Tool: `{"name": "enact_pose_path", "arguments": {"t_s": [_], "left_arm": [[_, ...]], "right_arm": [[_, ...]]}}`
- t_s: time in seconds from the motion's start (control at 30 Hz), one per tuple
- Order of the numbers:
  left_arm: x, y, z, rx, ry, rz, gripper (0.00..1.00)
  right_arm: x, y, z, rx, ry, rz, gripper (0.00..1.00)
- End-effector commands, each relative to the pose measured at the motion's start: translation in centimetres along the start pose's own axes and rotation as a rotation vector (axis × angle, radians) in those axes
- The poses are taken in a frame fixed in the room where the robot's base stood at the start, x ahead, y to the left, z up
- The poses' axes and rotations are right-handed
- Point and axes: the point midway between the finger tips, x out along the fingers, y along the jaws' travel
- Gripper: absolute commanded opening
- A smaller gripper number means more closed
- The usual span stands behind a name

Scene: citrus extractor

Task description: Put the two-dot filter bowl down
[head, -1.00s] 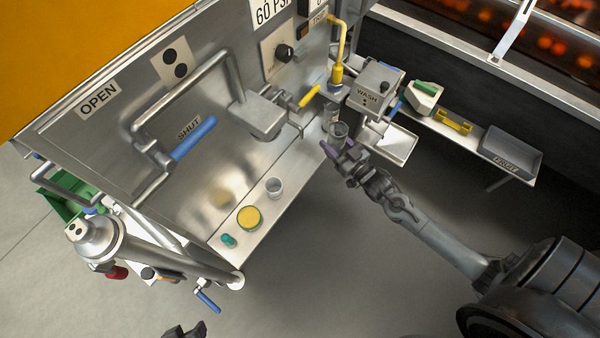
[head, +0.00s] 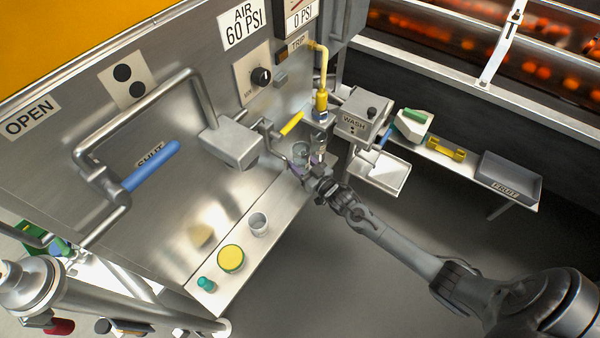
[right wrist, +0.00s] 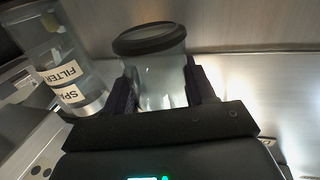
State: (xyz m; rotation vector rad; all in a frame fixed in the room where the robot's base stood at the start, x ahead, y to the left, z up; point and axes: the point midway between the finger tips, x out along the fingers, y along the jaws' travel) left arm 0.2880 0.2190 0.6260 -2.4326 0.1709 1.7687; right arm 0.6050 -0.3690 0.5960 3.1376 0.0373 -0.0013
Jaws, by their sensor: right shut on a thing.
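My right gripper (head: 306,166) is shut on a clear bowl (head: 301,152) above the left part of the metal shelf, close to the machine's panel. In the right wrist view the bowl (right wrist: 160,70) has a dark rim and sits upright between the two fingers (right wrist: 163,95). No dots show on it. I cannot tell whether its base touches the shelf. A clear container (right wrist: 62,62) with a label reading FILTER stands just left of it in that view. My left gripper is not in view.
The metal shelf (head: 232,285) carries a clear cup (head: 258,224), a yellow-topped round dish (head: 231,258) and a small teal piece (head: 206,284). A yellow-handled valve (head: 291,124) and a grey block (head: 230,145) jut out nearby. The WASH box (head: 362,114) stands to the right.

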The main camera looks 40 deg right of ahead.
Motion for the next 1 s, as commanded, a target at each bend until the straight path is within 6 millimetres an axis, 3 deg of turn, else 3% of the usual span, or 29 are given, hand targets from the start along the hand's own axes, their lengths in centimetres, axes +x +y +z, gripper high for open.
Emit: {"name": "enact_pose_path", "arguments": {"t_s": [0.17,0.43,0.87,0.9,1.0], "left_arm": [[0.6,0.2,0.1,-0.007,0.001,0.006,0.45],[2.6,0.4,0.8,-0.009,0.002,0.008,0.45],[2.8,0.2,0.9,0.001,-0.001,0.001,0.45],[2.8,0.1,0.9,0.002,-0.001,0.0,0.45],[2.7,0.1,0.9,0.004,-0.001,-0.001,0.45]], "right_arm": [[0.2,-0.1,0.8,0.0,0.0,0.0,0.0],[0.2,-0.1,4.1,0.001,0.0,-0.001,0.0],[0.2,-0.1,4.4,0.001,0.001,-0.001,0.0],[0.2,-0.1,4.5,0.001,0.0,-0.001,0.56],[0.2,-0.1,4.4,0.0,0.0,-0.001,0.71]]}}
